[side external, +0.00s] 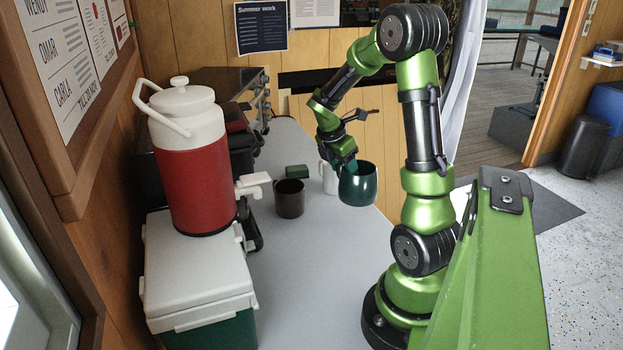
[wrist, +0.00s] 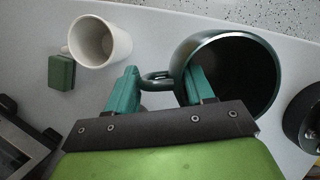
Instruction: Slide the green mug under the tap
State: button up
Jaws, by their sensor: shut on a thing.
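The green mug (side external: 357,188) is upright near the table's right edge in the side view. My gripper (side external: 349,165) is shut on its handle. In the wrist view, the handle lies between the teal fingertips (wrist: 160,82) and the open mouth of the green mug (wrist: 232,75) faces the camera. I cannot tell whether its base touches the table. The white tap (side external: 253,185) sticks out to the right from the red and white drinks jug (side external: 195,165). The green mug is to the right of the tap, well apart from it.
A dark brown mug (side external: 290,199) stands between the tap and the green mug. A white mug (wrist: 100,42) and a small green block (wrist: 61,72) stand behind. The jug rests on a white-lidded cool box (side external: 195,265). The front table surface (side external: 310,280) is clear.

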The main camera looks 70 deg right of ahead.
jog(key=a+f+m+y, duration=0.2)
jog(key=a+m, duration=0.4)
jog(key=m, duration=0.2)
jog(key=s+a+f+m+y, duration=0.1)
jog(key=a+f+m+y, duration=0.1)
jog(key=a+m, duration=0.4)
jog(key=s+a+f+m+y, duration=0.1)
jog(key=a+f+m+y, duration=0.2)
jog(key=m, duration=0.9)
jog(key=shift+s+a+y, duration=0.15)
jog(key=shift+a+y, duration=0.45)
jog(key=shift+a, duration=1.1)
jog(key=a, duration=0.2)
jog(key=w+a, duration=0.1)
jog(key=a, duration=0.1)
jog(key=w+a, duration=0.1)
jog(key=a, duration=0.1)
jog(key=shift+a+f, duration=0.15)
jog(key=shift+a, duration=0.2)
jog(key=shift+w+a, duration=0.3)
jog(key=shift+a, duration=0.6)
jog(key=shift+f, duration=0.3)
